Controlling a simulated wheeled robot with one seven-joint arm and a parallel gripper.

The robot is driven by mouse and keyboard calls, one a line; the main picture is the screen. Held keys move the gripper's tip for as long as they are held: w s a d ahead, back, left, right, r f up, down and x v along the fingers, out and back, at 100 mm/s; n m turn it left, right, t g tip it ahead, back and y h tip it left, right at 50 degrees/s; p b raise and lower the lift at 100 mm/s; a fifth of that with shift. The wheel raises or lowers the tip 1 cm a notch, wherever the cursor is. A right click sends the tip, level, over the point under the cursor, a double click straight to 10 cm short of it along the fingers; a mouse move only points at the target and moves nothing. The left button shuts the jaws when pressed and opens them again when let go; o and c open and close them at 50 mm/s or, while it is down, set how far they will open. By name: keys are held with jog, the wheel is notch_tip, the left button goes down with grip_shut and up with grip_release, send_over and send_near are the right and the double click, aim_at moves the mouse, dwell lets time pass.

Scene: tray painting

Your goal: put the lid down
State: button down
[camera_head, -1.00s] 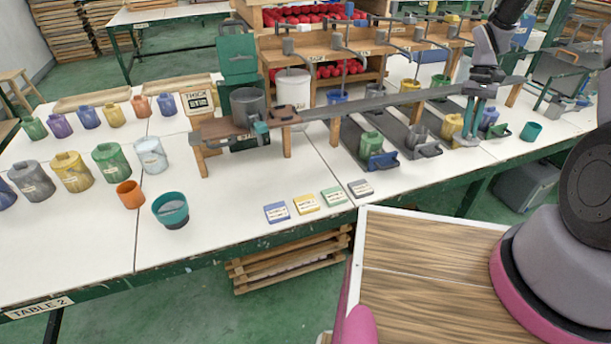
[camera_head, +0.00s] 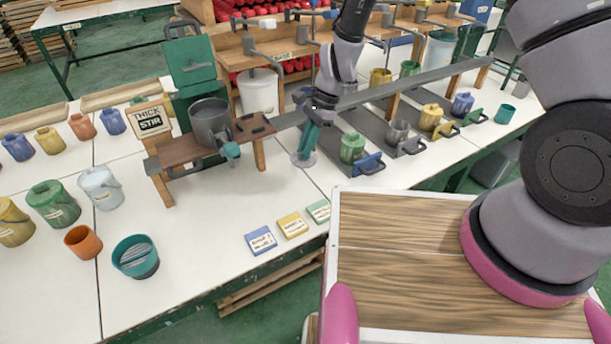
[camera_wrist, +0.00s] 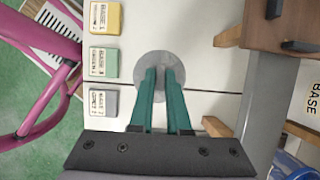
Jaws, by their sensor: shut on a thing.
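The lid (camera_head: 303,161) is a small flat grey disc, and it also shows in the wrist view (camera_wrist: 158,57). My gripper (camera_head: 307,151) points down with its teal fingers shut on the lid's middle; they also show in the wrist view (camera_wrist: 162,72). The lid is level, over bare white table between the wooden stand and the label cards. I cannot tell whether it touches the table or hangs just above it. The part of the lid the fingers grip is hidden.
A wooden stand (camera_head: 183,152) with a grey pot (camera_head: 210,122) is left of my gripper. Blue, yellow and green cards (camera_head: 318,211) lie in front. A green can (camera_head: 352,148) stands close on the right. Coloured cans and a teal cup (camera_head: 135,257) are on the left.

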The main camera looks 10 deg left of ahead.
notch_tip(320, 180, down, 9)
jog(key=shift+f, duration=0.15)
jog(key=shift+f, duration=0.1)
dwell(0.3)
jog(key=c, duration=0.9)
grip_release()
